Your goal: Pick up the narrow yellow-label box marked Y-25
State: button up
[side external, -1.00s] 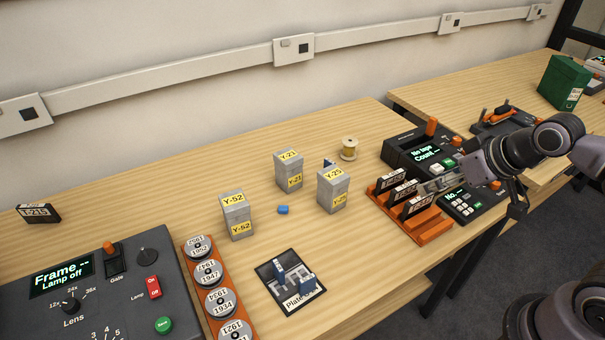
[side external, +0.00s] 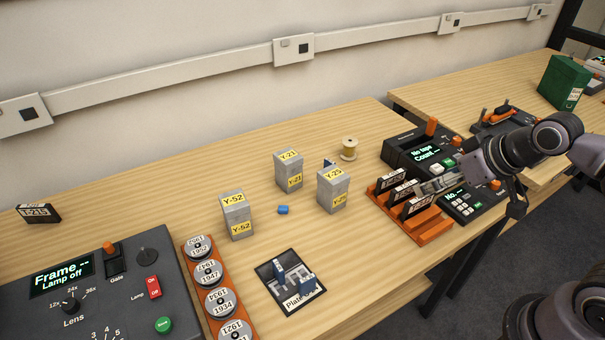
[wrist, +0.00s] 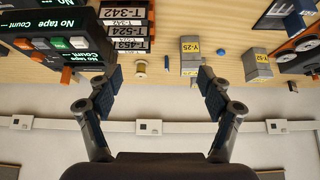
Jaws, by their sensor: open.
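The narrow grey box marked Y-25 (side external: 333,190) stands upright on the bench with yellow labels. It also shows in the wrist view (wrist: 190,57), right of centre near the right finger. A similar box marked Y-21 (side external: 289,170) stands behind it to the left. The box marked Y-52 (side external: 237,216) stands further left and shows at the right in the wrist view (wrist: 257,66).
The orange rack (side external: 437,225) holds upright T-labelled cassettes. A spool (side external: 348,149) stands behind Y-25, and a small blue piece (side external: 283,210) lies left of it. A dark plate fixture (side external: 262,274) is in front. A dark counter machine (side external: 400,149) is behind the rack.

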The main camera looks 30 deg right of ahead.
jog(key=w+a+g, duration=0.1)
jog(key=w+a, duration=0.2)
jog(key=w, duration=0.7)
jog(key=n+g, duration=0.1)
jog(key=g, duration=0.1)
send_over(336, 176)
jog(key=s, duration=0.2)
notch_tip(336, 176, down, 5)
jog(key=shift+d+f, duration=0.15)
jog(key=shift+f, duration=0.05)
jog(key=shift+x, duration=2.7)
jog(key=f, duration=0.1)
jog(key=w+f, duration=0.2)
jog(key=shift+a, duration=0.25)
jog(key=shift+w+f, duration=0.25)
jog(key=shift+f, duration=0.4)
jog(key=c, duration=1.5)
